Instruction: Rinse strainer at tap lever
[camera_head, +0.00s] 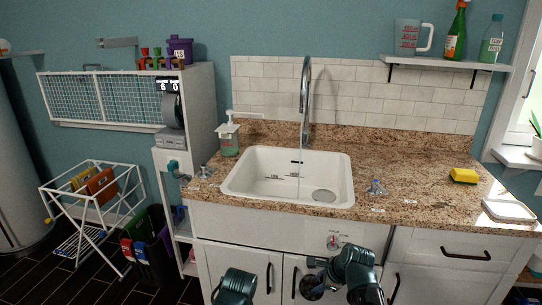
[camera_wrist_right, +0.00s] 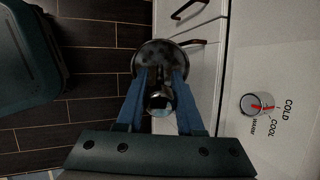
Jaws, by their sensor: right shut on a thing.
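The strainer (camera_wrist_right: 158,57) is a round, dark metal disc with a shiny knob. My right gripper (camera_wrist_right: 160,92) is shut on the knob, its two blue fingers on either side. In the head view the strainer (camera_head: 312,287) shows low in front of the cabinet, below the sink's front edge, beside my right gripper (camera_head: 318,273). The chrome tap (camera_head: 305,95) arches over the white sink (camera_head: 240,183), and a thin line like a water stream runs down below its spout. A dial (camera_head: 333,243) marked cold, cool and warm is on the cabinet front; it also shows in the right wrist view (camera_wrist_right: 257,105).
A soap dispenser (camera_head: 229,137) stands left of the sink. A small clear object (camera_head: 376,188), a yellow sponge (camera_head: 463,175) and a white dish (camera_head: 508,211) are on the granite counter (camera_head: 420,160). A drying rack (camera_head: 90,195) stands at left. The sink's round drain is clear.

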